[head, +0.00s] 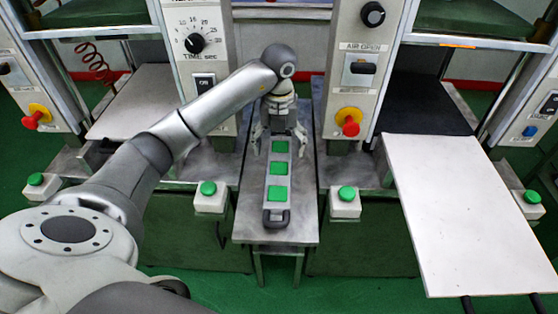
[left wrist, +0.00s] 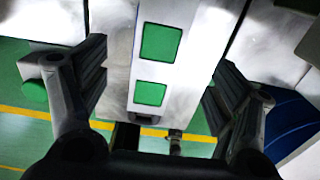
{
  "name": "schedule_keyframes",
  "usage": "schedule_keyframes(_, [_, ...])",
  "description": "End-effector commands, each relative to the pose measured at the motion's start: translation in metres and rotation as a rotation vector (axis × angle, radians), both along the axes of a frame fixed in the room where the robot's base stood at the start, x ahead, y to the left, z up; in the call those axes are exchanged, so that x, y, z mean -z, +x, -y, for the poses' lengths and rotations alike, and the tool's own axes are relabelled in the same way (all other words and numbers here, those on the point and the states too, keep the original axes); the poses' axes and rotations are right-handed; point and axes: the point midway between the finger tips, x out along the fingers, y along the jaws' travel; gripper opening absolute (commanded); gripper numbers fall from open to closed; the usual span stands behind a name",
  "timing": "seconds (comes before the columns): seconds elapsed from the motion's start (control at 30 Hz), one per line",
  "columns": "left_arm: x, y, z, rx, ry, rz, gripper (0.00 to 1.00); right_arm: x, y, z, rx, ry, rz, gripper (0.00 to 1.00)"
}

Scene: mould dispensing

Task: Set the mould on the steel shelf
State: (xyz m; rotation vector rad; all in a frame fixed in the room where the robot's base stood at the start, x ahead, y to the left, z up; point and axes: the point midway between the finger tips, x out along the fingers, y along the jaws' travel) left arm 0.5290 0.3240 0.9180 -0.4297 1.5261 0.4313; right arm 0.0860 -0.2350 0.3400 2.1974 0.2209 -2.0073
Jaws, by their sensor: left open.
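The mould (head: 268,205) is a long grey bar with green square inserts and a dark handle at its near end. In the head view it lies lengthwise on the narrow steel shelf (head: 247,222) between the two machines. My left gripper (head: 279,142) is at the far part of the mould, its open fingers on either side. In the left wrist view the mould (left wrist: 192,55) shows between the spread fingers of the left gripper (left wrist: 162,62), with visible gaps on both sides. The far end of the mould is hidden by the gripper. My right gripper is not in view.
Machine panels with a timer knob (head: 195,43) and red stop buttons (head: 350,128) stand either side of the shelf. Green push buttons on white boxes (head: 211,203) (head: 346,207) flank it. A white plate (head: 465,215) juts out at the right.

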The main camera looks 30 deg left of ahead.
Motion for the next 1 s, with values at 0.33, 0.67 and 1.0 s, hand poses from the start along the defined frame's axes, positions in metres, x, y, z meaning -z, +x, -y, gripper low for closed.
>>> schedule_keyframes(0.33, [-0.043,0.0,0.0,0.0,0.001,-0.001,0.84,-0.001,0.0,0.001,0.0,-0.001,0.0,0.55])
schedule_keyframes(0.67, [-0.044,0.0,0.0,0.0,0.0,-0.002,0.84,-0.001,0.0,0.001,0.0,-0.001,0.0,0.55])
schedule_keyframes(1.0, [-0.044,0.0,0.0,0.0,0.0,-0.002,0.84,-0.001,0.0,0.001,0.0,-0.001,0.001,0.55])
